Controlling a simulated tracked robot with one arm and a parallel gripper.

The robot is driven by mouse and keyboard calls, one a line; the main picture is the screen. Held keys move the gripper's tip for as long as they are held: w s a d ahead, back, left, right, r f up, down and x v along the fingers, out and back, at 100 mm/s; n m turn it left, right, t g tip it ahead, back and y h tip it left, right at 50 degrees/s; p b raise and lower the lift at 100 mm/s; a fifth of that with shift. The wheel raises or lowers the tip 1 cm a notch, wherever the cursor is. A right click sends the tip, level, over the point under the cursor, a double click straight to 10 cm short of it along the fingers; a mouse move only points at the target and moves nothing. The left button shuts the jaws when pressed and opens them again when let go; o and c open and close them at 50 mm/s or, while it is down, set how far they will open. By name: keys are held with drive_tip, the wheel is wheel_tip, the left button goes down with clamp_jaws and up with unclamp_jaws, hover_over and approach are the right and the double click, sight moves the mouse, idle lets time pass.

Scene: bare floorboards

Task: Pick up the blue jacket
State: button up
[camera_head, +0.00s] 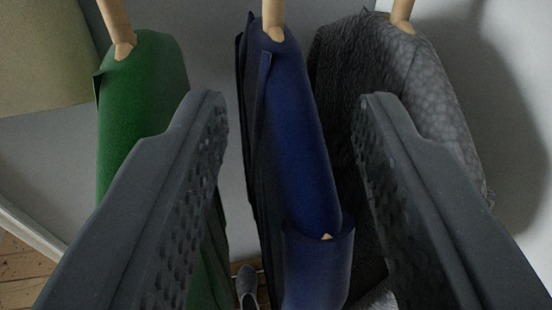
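The blue jacket (292,135) hangs in the middle of the view, from a wooden peg (273,18). A lower fold or sleeve end of it shows at the bottom centre. My gripper (292,98) is open, with one dark textured finger on each side of the blue jacket. There is a visible gap between each finger and the jacket in the picture; I cannot tell the depth between them. Nothing is held.
A green jacket (145,90) hangs on the left, partly behind my left finger. A grey patterned garment (425,75) hangs close on the right, partly behind my right finger. A pale wall (510,150) is on the right. Floorboards (22,268) show at lower left.

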drive_tip(key=shift+n+t+y, duration=0.3)
drive_tip(key=shift+t+y, duration=0.2)
drive_tip(key=w+p, duration=0.2)
drive_tip(key=w, duration=0.2)
drive_tip(key=w+a+p, duration=0.1)
drive_tip(key=w+p, duration=0.2)
drive_tip(key=w, duration=0.1)
drive_tip(key=w+a+p, duration=0.1)
drive_tip(key=w+p, duration=0.1)
drive_tip(key=w, duration=0.3)
drive_tip(key=shift+a+p, duration=0.15)
drive_tip(key=shift+p, duration=0.25)
drive_tip(key=shift+w+p, duration=0.55)
drive_tip(key=shift+w, duration=1.55)
clamp_jaws()
